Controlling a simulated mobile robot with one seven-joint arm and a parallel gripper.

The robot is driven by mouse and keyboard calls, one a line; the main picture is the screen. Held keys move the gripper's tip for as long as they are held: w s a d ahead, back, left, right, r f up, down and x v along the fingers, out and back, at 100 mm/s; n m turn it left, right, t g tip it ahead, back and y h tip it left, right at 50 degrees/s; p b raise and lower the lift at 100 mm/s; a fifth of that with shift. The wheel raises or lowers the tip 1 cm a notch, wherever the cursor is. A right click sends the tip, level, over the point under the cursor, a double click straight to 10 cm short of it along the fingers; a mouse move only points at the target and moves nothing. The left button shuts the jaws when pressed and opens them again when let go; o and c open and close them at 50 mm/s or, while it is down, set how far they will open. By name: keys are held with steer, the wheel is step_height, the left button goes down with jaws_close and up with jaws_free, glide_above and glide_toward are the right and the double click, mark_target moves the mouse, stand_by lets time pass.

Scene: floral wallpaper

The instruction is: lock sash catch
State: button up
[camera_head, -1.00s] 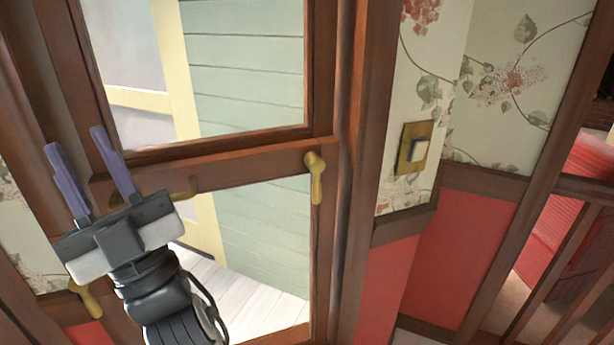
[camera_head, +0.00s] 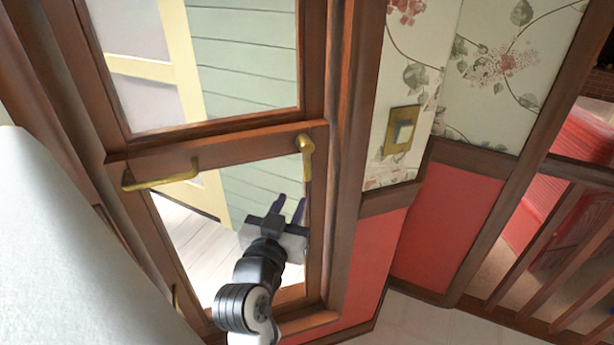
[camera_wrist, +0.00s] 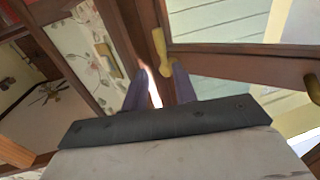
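The brass sash catch (camera_head: 305,155) sits at the right end of the wooden window rail (camera_head: 225,143), its lever pointing down along the frame. My gripper (camera_head: 291,201) is below the catch, in front of the lower pane. In the wrist view the catch (camera_wrist: 161,50) is just ahead of the gripper (camera_wrist: 160,70), roughly in line with the gap between the two purple fingers. The fingers are apart, with nothing held. I cannot tell how near they are in depth, but no contact shows.
A brass bar handle (camera_head: 160,177) is at the left of the rail. A brass switch plate (camera_head: 401,130) is on the floral wall to the right, above red panelling (camera_head: 445,230). A wooden railing (camera_head: 550,260) stands at far right. A pale rounded surface fills the lower left.

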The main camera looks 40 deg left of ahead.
mark_target(306, 170)
steer(key=shift+w+a+f+b, duration=0.25)
steer(key=shift+w+b, duration=0.35)
steer(key=shift+b, duration=2.05)
steer(key=shift+b, duration=0.6)
steer(key=p+x, duration=0.1)
steer(key=x, duration=0.2)
steer(key=p+x, duration=0.1)
steer(key=x, duration=0.2)
steer(key=r+p+x, duration=0.1)
steer(key=x, duration=0.2)
steer(key=shift+w+a+p, duration=0.2)
steer(key=shift+w+p, duration=0.1)
steer(key=shift+w, duration=0.05)
steer(key=shift+w+a+f, duration=0.15)
steer(key=shift+w+a, duration=0.15)
steer(key=shift+w, duration=0.3)
steer(key=shift+c, duration=0.5)
jaws_close()
